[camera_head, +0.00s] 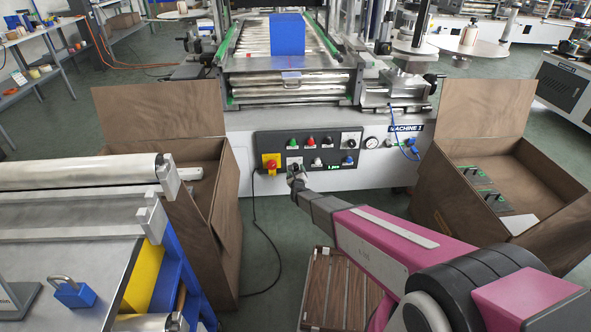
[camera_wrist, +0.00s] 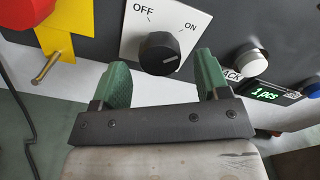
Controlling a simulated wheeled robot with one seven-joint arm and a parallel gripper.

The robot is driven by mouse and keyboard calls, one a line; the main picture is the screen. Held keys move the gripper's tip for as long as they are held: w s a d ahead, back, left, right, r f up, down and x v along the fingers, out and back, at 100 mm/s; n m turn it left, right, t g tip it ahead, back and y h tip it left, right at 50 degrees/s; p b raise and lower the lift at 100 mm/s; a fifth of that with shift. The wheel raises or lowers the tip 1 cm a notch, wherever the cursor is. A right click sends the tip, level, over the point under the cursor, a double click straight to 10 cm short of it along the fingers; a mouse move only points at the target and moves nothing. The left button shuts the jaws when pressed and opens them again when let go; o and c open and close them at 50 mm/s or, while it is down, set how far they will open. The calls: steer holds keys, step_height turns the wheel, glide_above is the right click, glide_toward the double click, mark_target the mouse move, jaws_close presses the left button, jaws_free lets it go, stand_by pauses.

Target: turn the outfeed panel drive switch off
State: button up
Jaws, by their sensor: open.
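A black rotary knob (camera_wrist: 158,53) sits on a white plate marked OFF at upper left and ON at upper right (camera_wrist: 187,30). A pale mark on the knob's face is at its lower right; I cannot tell for sure which label it is set to. My gripper (camera_wrist: 162,62) is open, with one green finger on each side of the knob and a gap to each. In the head view my gripper (camera_head: 295,174) is at the lower left of the dark control panel (camera_head: 266,142) and partly covers the knob's plate (camera_head: 295,161). No label naming the panel is readable.
A red and yellow switch (camera_head: 270,162) is just left of the knob. A white button (camera_wrist: 249,58) and a green "1 pcs" display (camera_wrist: 266,94) are to its right. Open brown boxes (camera_head: 226,215) (camera_head: 437,185) stand on either side. A wooden pallet (camera_head: 338,290) lies below my arm.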

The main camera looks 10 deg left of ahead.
steer(key=shift+x, duration=1.45)
steer(key=c, duration=0.9)
steer(key=shift+c, duration=0.2)
